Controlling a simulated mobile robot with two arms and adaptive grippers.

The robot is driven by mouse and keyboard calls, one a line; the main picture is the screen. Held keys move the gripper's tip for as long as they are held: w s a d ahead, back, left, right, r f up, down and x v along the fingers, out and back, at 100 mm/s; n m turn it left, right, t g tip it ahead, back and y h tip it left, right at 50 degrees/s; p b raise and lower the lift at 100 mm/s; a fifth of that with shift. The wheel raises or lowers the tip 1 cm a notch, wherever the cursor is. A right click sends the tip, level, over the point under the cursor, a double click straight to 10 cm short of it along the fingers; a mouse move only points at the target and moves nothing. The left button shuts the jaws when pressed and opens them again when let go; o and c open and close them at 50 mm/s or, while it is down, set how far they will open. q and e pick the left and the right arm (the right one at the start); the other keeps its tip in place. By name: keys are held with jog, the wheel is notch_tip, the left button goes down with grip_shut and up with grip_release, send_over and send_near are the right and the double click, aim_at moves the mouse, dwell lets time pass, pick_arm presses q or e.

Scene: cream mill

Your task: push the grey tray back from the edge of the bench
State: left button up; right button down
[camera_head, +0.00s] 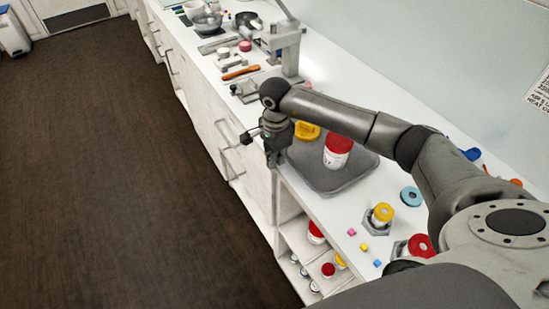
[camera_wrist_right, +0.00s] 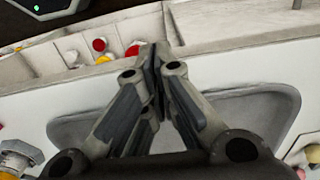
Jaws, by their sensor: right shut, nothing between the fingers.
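The grey tray (camera_head: 318,179) lies flat on the white bench, its near side close to the front edge. On it stand a white jar with a red lid (camera_head: 338,150) and a yellow item (camera_head: 307,131) partly behind my arm. My right gripper (camera_head: 273,160) points down at the tray's front-left side, by the bench edge, shut and empty. In the wrist view the tray (camera_wrist_right: 268,108) shows on both sides of the shut fingers (camera_wrist_right: 155,58), whose tips reach past the bench edge. Whether they touch the tray I cannot tell. My left gripper is not in view.
A yellow-topped jar (camera_head: 382,214), a blue ring (camera_head: 411,196) and small coloured cubes lie nearer on the bench. Open shelves below hold red-lidded jars (camera_head: 316,232). A press-like stand (camera_head: 290,50) and an orange-handled tool (camera_head: 241,72) are farther along. The floor at left is clear.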

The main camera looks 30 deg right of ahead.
aim_at(310, 147)
jog(key=d+b, duration=0.2)
jog(key=d, duration=0.2)
jog(key=d+b, duration=0.2)
jog(key=d, duration=0.1)
jog(key=w+d+b, duration=0.1)
jog(key=d+b, duration=0.1)
jog(key=d, duration=0.2)
jog(key=shift+d+f+b, duration=0.2)
jog(key=shift+d+b, duration=0.1)
jog(key=shift+d, duration=0.05)
jog(key=shift+d+r, duration=0.15)
jog(key=shift+d, duration=0.25)
jog(key=shift+a, duration=0.1)
